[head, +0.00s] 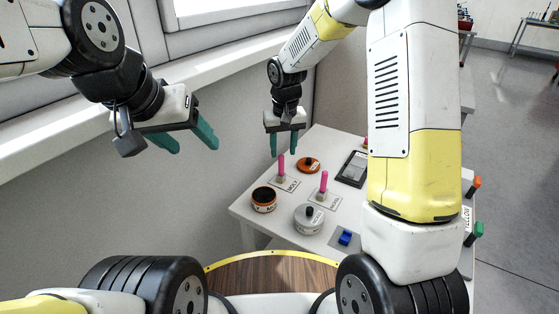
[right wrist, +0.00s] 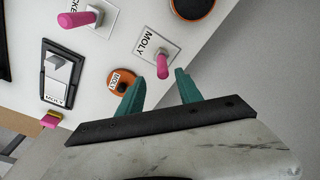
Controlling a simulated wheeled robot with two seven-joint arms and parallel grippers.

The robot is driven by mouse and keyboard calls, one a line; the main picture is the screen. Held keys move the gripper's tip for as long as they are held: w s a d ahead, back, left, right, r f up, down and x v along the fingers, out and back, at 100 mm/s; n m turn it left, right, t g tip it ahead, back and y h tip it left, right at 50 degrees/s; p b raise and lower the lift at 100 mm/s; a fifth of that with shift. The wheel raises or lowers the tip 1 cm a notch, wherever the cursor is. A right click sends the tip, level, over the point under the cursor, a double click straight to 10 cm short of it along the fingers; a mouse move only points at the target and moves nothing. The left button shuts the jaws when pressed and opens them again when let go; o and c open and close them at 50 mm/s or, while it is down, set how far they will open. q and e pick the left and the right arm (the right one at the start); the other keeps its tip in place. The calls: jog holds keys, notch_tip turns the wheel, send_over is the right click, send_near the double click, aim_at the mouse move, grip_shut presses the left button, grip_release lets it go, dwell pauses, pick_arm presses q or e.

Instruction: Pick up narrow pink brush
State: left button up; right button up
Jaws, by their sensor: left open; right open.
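Two pink-handled brushes stand upright on the white table, each on a labelled card. In the head view, the left brush (head: 281,168) is nearer the wall and the right brush (head: 324,183) is nearer me. In the right wrist view, one pink brush (right wrist: 162,66) on the MOLY card shows just beyond the fingertips; the other pink brush (right wrist: 77,19) is at upper left. I cannot tell surely which is narrower. My right gripper (head: 284,152) is open and empty, just above and beside the left brush. My left gripper (head: 196,145) is open and empty, in the air near the wall.
The table holds a dark tin (head: 264,201) with an orange rim, an orange-lidded pot (head: 308,164), a pale round tin (head: 309,220), a black tray (head: 352,169) and a blue piece (head: 345,238). The wall and window ledge run along the left. My right arm hides part of the table.

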aim_at(281, 164)
jog(key=f, duration=0.6)
jog(key=shift+w+a+f, duration=0.1)
jog(key=shift+w+a, duration=0.05)
jog(key=shift+a, duration=0.2)
jog(key=shift+c, duration=0.4)
grip_shut()
